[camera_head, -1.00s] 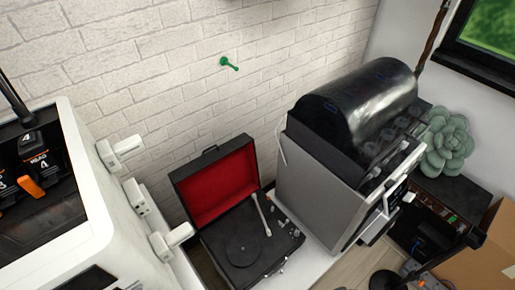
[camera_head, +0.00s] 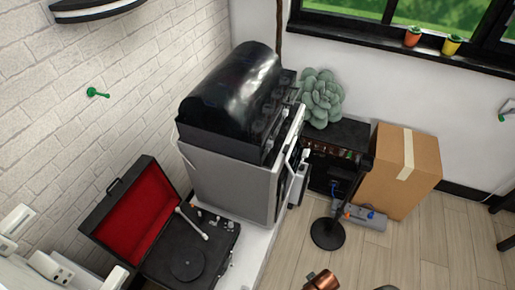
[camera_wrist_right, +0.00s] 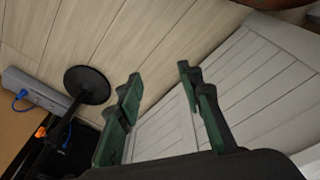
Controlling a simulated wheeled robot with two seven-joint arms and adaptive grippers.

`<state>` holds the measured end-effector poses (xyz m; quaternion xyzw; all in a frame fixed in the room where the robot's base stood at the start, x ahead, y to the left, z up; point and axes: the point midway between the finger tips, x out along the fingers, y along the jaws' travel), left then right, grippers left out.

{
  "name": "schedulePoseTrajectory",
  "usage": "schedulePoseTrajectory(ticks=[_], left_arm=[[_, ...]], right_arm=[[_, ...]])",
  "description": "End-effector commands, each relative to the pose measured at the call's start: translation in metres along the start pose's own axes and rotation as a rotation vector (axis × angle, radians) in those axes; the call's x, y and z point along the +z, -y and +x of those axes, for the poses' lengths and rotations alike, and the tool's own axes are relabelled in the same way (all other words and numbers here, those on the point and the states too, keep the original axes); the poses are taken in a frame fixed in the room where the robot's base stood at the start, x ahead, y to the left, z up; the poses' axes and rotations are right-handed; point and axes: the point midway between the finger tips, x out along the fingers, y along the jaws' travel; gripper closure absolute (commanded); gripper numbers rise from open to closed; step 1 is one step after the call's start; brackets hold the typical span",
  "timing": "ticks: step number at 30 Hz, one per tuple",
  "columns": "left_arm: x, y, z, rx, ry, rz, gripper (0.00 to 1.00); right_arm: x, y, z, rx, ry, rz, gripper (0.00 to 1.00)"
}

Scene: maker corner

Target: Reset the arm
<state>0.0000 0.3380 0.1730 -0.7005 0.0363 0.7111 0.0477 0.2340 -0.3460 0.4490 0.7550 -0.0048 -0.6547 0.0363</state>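My right gripper (camera_wrist_right: 160,85) shows in the right wrist view with its two green-and-black fingers spread apart. Nothing is between them. Beyond the fingers are the wooden floor and a white slatted panel. In the head view neither gripper can be made out. My left gripper is in no current view.
A black record player (camera_head: 187,262) with a red-lined open lid sits on a white surface beside a grey machine (camera_head: 232,190). A cardboard box (camera_head: 397,172), a black round stand base (camera_head: 327,234) and a power strip (camera_head: 360,215) are on the floor. Wooden floor (camera_head: 425,245) is clear at right.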

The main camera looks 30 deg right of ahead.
Motion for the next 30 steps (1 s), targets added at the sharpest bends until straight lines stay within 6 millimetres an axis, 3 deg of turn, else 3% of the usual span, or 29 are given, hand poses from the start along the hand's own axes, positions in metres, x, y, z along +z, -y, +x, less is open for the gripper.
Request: schedulePoseTrajectory(ticks=[5, 9, 15, 22, 26, 30], left_arm=[[-0.005, 0.002, -0.021, -0.002, -0.015, 0.003, 0.60], [-0.007, 0.003, -0.034, -0.003, -0.026, 0.005, 0.60], [-0.008, 0.003, -0.053, -0.005, -0.036, 0.007, 0.60], [-0.007, 0.004, -0.068, -0.007, -0.045, 0.009, 0.60], [-0.007, 0.004, -0.071, -0.007, -0.047, 0.010, 0.60], [-0.006, 0.004, -0.072, -0.007, -0.047, 0.010, 0.60]], right_arm=[[0.034, 0.011, 0.065, -0.014, 0.026, -0.017, 0.66], [0.074, 0.018, 0.110, -0.024, 0.044, -0.031, 0.66], [0.146, 0.027, 0.153, -0.036, 0.073, -0.054, 0.66], [0.222, 0.030, 0.168, -0.044, 0.098, -0.076, 0.66], [0.243, 0.029, 0.169, -0.046, 0.104, -0.083, 0.66], [0.251, 0.028, 0.170, -0.047, 0.105, -0.086, 0.66]])
